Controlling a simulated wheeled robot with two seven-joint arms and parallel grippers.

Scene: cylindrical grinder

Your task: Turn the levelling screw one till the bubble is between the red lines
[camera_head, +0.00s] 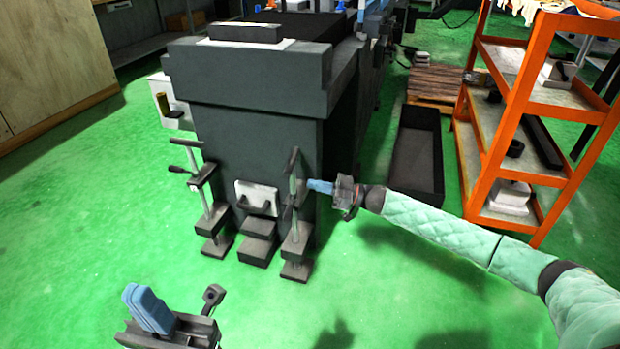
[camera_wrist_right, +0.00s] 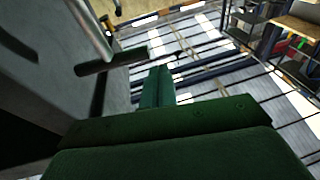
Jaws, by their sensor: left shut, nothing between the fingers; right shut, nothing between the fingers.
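Two levelling screws with dark crossbars stand at the foot of the grey grinder: the left screw (camera_head: 216,212) and the right screw (camera_head: 298,234). I cannot tell which is screw one. My right gripper (camera_head: 318,186) is shut and empty, just right of the right screw's upper part; contact is unclear. In the right wrist view its shut fingers (camera_wrist_right: 158,86) point toward the machine side, beside a dark bar (camera_wrist_right: 112,62) on a metal rod (camera_wrist_right: 90,28). My left gripper (camera_head: 148,308) is shut and empty at the bottom left, away from the screws. No bubble or red lines can be made out.
The grinder (camera_head: 255,150) fills the middle. A dark step (camera_head: 260,228) and a white plate (camera_head: 257,197) lie between the screws. A black tray (camera_head: 416,160) and an orange shelf (camera_head: 520,95) stand to the right. The green floor in front is clear.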

